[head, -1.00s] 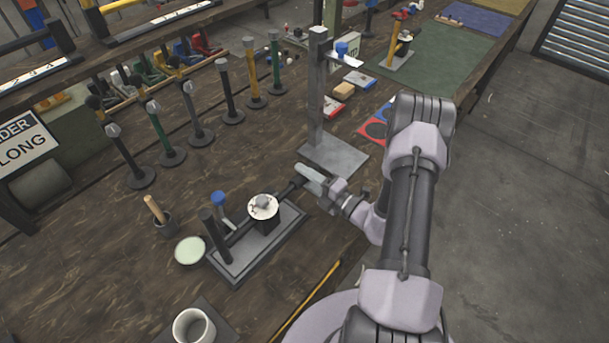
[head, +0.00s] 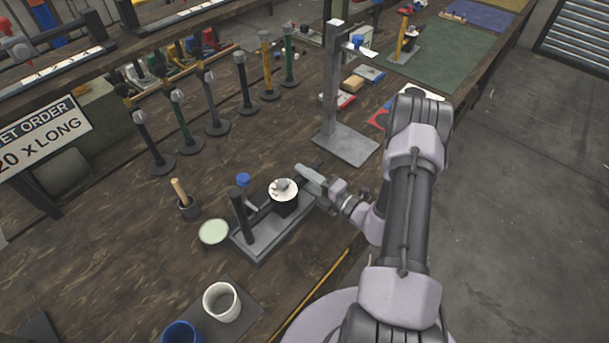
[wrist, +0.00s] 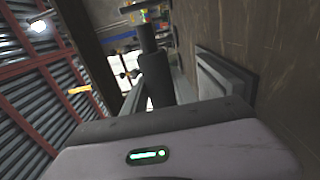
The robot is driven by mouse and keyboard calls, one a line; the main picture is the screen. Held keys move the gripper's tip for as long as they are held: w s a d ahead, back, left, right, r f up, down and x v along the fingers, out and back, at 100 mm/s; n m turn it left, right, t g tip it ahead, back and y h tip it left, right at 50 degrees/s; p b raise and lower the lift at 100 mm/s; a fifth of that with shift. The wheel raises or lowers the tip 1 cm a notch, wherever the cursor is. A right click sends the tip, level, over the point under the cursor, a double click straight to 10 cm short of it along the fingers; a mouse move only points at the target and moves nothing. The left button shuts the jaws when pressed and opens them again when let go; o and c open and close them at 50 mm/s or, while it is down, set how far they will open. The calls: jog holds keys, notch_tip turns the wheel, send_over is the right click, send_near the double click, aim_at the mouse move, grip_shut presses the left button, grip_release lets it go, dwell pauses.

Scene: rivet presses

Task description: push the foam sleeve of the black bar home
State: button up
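The black bar lies along a small press with a grey base plate (head: 258,235), an upright black post (head: 241,214) and a white round dial (head: 284,189). My gripper (head: 308,178) is at the bar's right end, just right of the dial, and hides most of that end in the head view. In the wrist view a thick dark sleeve (wrist: 155,78) on a thinner bar stands straight ahead of my gripper housing.
A tall grey stand (head: 346,145) is close behind my gripper. A white mug (head: 222,301) stands in front. Several upright posts line the back.

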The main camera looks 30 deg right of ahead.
jog(key=o, duration=0.3)
jog(key=shift+a, duration=0.1)
jog(key=shift+o, duration=0.5)
jog(key=p+v, duration=0.3)
jog(key=v, duration=1.4)
jog(key=shift+s, duration=0.2)
